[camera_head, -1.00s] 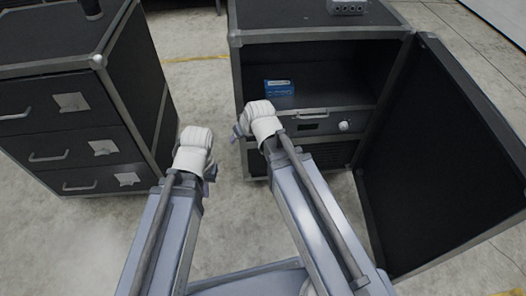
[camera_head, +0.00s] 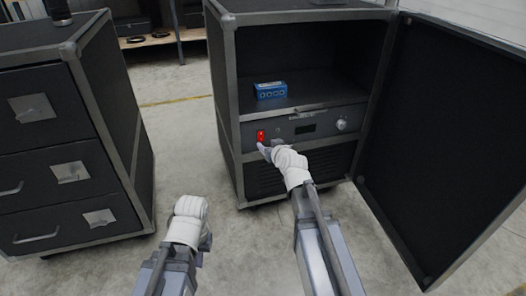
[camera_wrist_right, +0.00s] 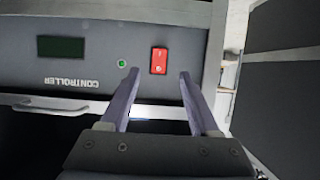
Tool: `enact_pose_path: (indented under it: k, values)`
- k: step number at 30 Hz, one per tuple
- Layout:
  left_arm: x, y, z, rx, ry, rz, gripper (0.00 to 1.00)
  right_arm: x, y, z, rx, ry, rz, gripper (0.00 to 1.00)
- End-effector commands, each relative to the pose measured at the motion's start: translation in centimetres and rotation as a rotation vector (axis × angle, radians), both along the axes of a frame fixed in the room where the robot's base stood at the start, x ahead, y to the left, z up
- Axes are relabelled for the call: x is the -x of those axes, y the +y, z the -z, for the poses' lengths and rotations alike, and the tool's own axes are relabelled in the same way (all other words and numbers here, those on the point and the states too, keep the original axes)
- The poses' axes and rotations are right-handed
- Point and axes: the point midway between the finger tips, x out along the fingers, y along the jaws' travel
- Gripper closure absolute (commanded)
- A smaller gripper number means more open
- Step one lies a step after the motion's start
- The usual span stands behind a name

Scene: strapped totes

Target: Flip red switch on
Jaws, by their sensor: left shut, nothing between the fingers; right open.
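The red switch (camera_head: 260,135) is a small red rocker at the left end of the grey controller panel (camera_head: 284,131) in the open cabinet. In the right wrist view the red switch (camera_wrist_right: 159,61) appears between my finger tips, with a green light (camera_wrist_right: 121,63) beside it. I cannot tell its on or off position. My right gripper (camera_head: 264,149) is open and empty, just in front of and below the switch; its fingers (camera_wrist_right: 160,73) are spread on either side of it. Contact is not clear. My left gripper (camera_head: 206,243) is shut and empty, low over the floor between the cabinets.
A blue box (camera_head: 270,90) sits on the shelf above the panel. The panel has a display (camera_head: 305,129) and a knob (camera_head: 341,124). The cabinet door (camera_head: 440,140) stands open at right. A drawer cabinet (camera_head: 109,130) stands at left, with bare floor between.

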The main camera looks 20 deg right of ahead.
Motion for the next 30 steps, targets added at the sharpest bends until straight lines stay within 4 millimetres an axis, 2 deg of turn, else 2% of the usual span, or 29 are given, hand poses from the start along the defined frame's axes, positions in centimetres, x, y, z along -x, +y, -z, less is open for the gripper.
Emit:
enact_pose_path:
  k: [8, 14, 22, 25, 30]
  values:
    - [0.0, 0.0, 0.3, 0.0, 0.0, 0.0, 1.0, -0.6, -0.1, 0.2, -0.001, -0.002, 0.001, 0.38]
    - [0.0, 0.0, 1.2, 0.0, -0.001, 0.0, 1.0, -2.6, 0.0, 1.2, 0.0, -0.001, 0.0, 0.38]
    - [0.0, 0.0, 2.8, 0.001, -0.002, 0.0, 1.0, -6.4, 0.1, 2.8, 0.0, -0.001, 0.0, 0.38]
    - [0.0, 0.0, 3.0, 0.001, -0.002, 0.0, 1.0, -7.1, 0.2, 3.0, 0.0, -0.001, 0.0, 0.38]
    - [0.0, 0.0, 3.0, 0.001, -0.002, 0.0, 1.0, -7.3, 0.2, 3.0, 0.0, 0.0, 0.0, 0.38]
